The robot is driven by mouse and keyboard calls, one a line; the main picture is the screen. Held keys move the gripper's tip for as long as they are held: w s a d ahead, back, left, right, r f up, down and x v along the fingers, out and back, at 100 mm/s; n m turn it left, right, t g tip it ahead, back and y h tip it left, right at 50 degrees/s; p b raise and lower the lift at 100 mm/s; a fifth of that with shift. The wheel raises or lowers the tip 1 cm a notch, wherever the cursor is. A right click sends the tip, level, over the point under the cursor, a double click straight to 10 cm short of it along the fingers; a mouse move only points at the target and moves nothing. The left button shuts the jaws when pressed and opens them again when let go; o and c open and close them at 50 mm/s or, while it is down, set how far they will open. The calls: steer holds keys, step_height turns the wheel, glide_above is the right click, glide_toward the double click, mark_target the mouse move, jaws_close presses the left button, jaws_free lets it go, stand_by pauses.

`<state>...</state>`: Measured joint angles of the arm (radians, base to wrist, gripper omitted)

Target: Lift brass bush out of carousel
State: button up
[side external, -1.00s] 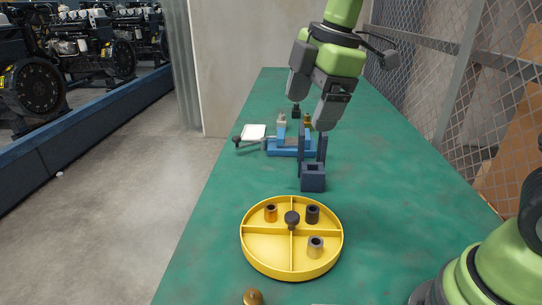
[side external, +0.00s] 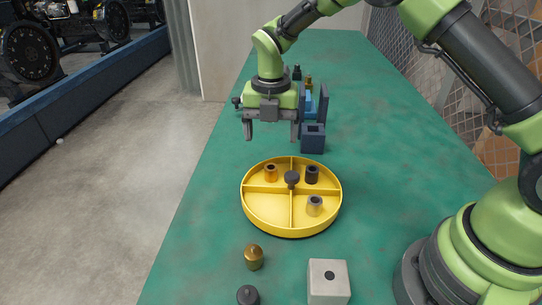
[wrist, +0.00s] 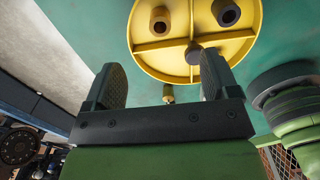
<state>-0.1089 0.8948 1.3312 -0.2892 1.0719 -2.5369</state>
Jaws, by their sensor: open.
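The yellow carousel (side external: 252,214) is a round tray with four compartments and a dark centre knob (side external: 292,179). The brass bush (side external: 271,173) stands upright in its back-left compartment; in the wrist view, the bush (wrist: 159,20) is at the top, left of the knob. My gripper (side external: 272,132) points down, raised near the carousel's back edge in the side view. Its jaws are open and empty, apart from the bush. In the wrist view, the fingers (wrist: 162,76) spread below the bush, over the carousel's lower rim.
A dark bush (side external: 312,174) and a greyish bush (side external: 315,206) stand in other compartments. A dark blue block fixture (side external: 313,141) stands behind the carousel. A brass plug (side external: 253,257), a dark knob (side external: 248,295) and a pale block (side external: 329,281) are in front.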

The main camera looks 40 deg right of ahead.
mark_target(271, 167)
steer(key=shift+f, duration=3.7)
jaws_close()
steer(key=shift+r, duration=0.1)
steer(key=shift+r, duration=2.95)
